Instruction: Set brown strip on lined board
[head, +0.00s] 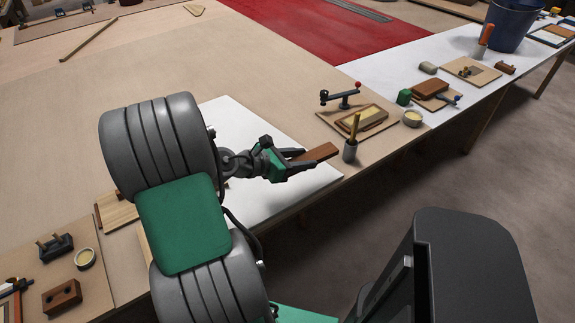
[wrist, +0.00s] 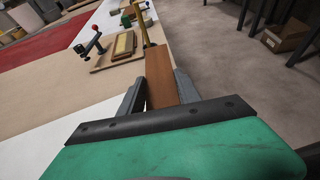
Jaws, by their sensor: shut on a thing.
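The brown strip (head: 320,152) is a flat reddish-brown wooden bar. My gripper (head: 304,159) is shut on it, and its far end sticks out beyond the fingers. The strip appears to be above the white sheet near the bench's front edge. In the wrist view the strip (wrist: 160,72) points away between the two dark fingers of my gripper (wrist: 158,88). A light wooden board with line-like marks (head: 117,210) lies left of my arm and is partly hidden by it. I cannot tell surely whether it is the lined board.
A dark cup with a brush (head: 350,150) stands just beyond the strip's end. The white sheet (head: 240,120) is largely clear. Open floor lies right of the bench.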

